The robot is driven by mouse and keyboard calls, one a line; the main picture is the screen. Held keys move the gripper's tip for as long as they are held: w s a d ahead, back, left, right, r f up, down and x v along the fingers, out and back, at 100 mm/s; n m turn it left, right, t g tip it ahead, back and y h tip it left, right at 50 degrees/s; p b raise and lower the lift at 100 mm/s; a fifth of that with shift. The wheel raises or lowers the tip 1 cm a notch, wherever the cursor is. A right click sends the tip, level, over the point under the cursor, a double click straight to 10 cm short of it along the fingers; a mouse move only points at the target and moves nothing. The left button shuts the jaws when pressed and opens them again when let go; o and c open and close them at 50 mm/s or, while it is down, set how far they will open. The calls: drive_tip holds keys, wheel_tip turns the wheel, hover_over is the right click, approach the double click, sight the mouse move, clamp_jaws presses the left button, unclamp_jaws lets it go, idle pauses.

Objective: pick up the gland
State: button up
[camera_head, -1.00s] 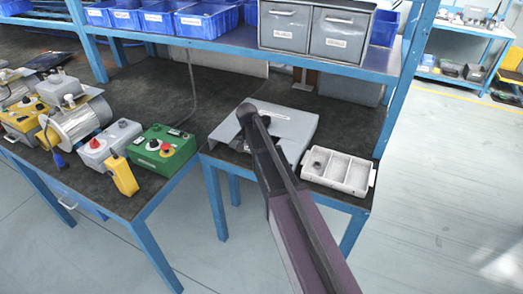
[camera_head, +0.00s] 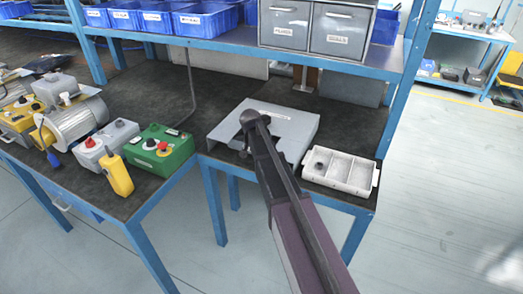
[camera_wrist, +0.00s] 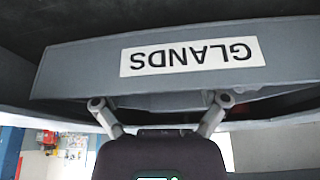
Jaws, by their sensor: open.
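A grey sloped box (camera_head: 292,122) with a white label stands on the bench beyond my arm. In the wrist view the label (camera_wrist: 192,57) reads GLANDS upside down, on the grey box front (camera_wrist: 80,72). My gripper (camera_wrist: 160,101) is open, its two fingers apart just below that face, with nothing seen between them. In the head view my arm hides the gripper and part of the box opening. I cannot make out a gland inside the box. A small dark round piece (camera_head: 319,165) lies in the left compartment of a pale tray; I cannot tell what it is.
The pale compartment tray (camera_head: 357,193) is close to the box's right, near the bench edge. A green control box (camera_head: 160,150) and a yellow pendant (camera_head: 119,175) are to the left. A shelf with grey drawers (camera_head: 312,28) and blue bins (camera_head: 205,20) overhangs the back.

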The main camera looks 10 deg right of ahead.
drive_tip(key=c, duration=0.9)
drive_tip(key=shift+r, duration=0.2)
wheel_tip(320, 180, up, 10)
drive_tip(key=p, duration=1)
drive_tip(key=shift+f, duration=0.15)
idle(0.4)
